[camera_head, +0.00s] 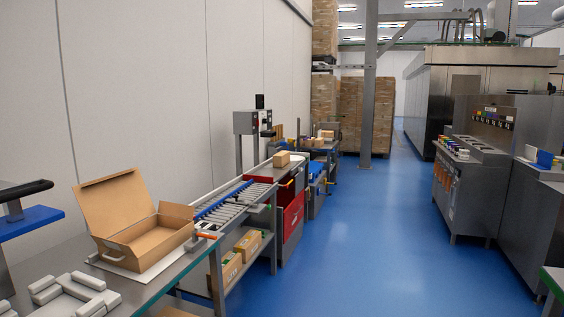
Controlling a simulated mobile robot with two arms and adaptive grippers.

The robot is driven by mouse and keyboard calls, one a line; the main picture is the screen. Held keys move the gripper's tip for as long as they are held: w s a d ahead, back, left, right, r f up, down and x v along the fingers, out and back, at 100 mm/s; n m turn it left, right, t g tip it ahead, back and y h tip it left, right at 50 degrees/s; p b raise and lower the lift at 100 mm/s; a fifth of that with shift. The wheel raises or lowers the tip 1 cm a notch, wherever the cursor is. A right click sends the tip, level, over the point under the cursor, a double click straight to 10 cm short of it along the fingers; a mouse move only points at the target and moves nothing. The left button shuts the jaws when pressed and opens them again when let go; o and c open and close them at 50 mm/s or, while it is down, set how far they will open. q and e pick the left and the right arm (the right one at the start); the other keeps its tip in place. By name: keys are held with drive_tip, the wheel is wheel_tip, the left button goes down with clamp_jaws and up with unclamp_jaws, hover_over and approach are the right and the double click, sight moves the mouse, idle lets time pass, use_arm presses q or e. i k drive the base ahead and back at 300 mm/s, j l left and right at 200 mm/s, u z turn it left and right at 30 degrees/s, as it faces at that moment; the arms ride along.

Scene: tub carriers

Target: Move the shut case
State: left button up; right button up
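A brown cardboard case (148,246) with a handle on its near side stands on the steel table at the lower left. Its lid (117,208) is up and leans back, so this case is open and I can see inside it. It looks empty, though part of its floor is hidden by the near wall. It rests on a pale flat sheet (160,263). A small closed carton (282,159) sits farther off on the conveyor line. Neither of my grippers shows in this view.
White packing pieces (76,296) lie at the table's near end. A roller conveyor (232,200) runs on from the table. Cartons (227,270) sit on a shelf below. A grey post (369,90) stands far ahead. The blue floor (350,250) is clear between the line and the right-hand machines.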

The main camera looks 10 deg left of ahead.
sight(280, 160)
drive_tip(key=i, duration=5.75)
drive_tip(key=j+u, duration=0.05)
drive_tip(key=j, duration=0.1)
